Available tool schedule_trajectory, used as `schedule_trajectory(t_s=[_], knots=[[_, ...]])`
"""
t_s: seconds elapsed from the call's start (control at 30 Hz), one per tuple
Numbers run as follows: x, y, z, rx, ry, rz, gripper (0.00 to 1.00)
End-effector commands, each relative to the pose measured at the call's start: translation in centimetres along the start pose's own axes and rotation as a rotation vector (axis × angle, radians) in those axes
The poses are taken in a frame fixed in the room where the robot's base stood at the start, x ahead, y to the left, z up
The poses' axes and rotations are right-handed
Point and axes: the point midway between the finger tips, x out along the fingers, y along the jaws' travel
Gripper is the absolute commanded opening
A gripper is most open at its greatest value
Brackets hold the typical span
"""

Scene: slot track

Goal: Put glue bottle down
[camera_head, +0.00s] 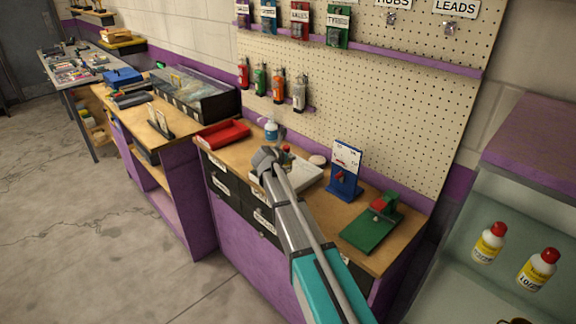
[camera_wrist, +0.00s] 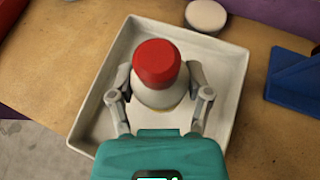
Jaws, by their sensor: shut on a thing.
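In the wrist view, my gripper (camera_wrist: 159,98) is shut on the glue bottle (camera_wrist: 156,66), a white bottle with a red cap. The bottle looks upright, with its cap toward the camera. It is over the inside of a square white tray (camera_wrist: 232,92); I cannot tell whether its base touches the tray floor. In the head view, my gripper (camera_head: 268,162) is over the wooden bench top, and the white tray (camera_head: 306,184) shows partly behind my arm. Most of the bottle is hidden there by the gripper and arm.
A blue stand (camera_head: 345,172) and a green board (camera_head: 370,230) are to the right. A pegboard (camera_head: 370,100) rises behind.

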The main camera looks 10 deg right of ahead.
Motion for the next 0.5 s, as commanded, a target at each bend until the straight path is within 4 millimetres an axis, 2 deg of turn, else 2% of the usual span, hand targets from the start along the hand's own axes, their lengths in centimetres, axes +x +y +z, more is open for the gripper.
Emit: schedule_trajectory(t_s=[0.03, 0.3, 0.5], knots=[[0.7, 0.3, -0.5, 0.0, 0.0, 0.0, 0.14], [1.6, 0.2, -2.5, 0.0, 0.0, 0.0, 0.14], [1.9, 0.2, -2.9, 0.0, 0.0, 0.001, 0.14]])
